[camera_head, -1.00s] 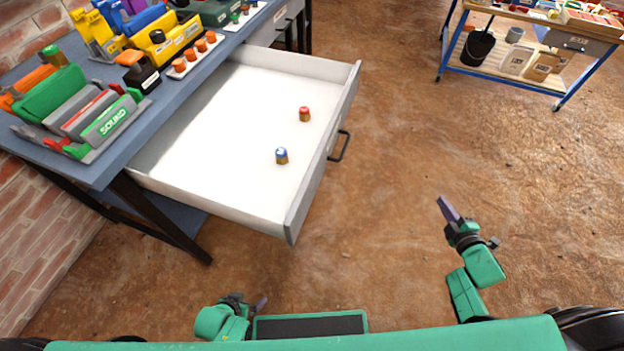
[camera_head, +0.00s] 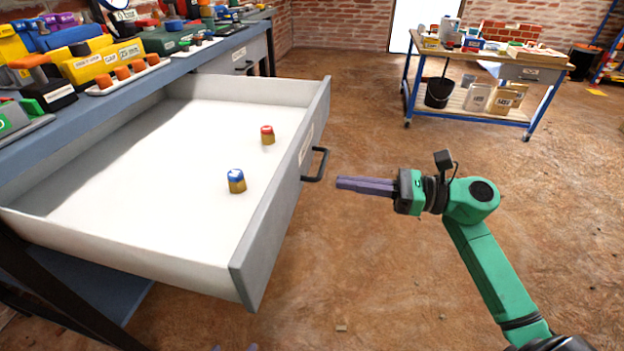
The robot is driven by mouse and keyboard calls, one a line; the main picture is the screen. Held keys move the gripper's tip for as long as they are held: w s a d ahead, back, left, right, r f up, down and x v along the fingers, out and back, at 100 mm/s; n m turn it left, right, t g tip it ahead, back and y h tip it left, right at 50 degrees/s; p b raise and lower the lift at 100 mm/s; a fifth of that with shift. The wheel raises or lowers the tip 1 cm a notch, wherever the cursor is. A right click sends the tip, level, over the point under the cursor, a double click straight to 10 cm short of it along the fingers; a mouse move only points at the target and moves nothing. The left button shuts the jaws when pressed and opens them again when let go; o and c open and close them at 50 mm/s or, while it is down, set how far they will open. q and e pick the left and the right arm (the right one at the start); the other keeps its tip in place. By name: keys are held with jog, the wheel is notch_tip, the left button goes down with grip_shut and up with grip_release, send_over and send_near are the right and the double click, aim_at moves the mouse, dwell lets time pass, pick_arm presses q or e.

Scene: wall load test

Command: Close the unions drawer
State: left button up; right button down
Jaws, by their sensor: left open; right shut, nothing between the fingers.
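A white-lined drawer (camera_head: 165,260) with a grey front stands pulled far out of the blue-topped workbench at the left. Its front has a pale label, unreadable here, and a black handle (camera_head: 318,166). Inside lie a blue-topped brass fitting (camera_head: 236,181) and a red-topped one (camera_head: 267,134). My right gripper (camera_head: 340,183) is shut and empty, its purple fingers pointing left at the drawer front. The tips appear just right of the handle; I cannot tell whether they touch. Only the fingertips of my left gripper (camera_head: 235,348) show at the bottom edge, apart.
The workbench (camera_head: 75,130) carries tools, yellow and green boxes and a strip of orange-capped parts. Another closed drawer (camera_head: 240,60) is farther along it. A second bench (camera_head: 470,112) with a black bucket stands at the back.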

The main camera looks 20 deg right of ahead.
aim_at(297, 176)
jog(key=x, duration=0.7)
jog(key=shift+w+a, duration=0.1)
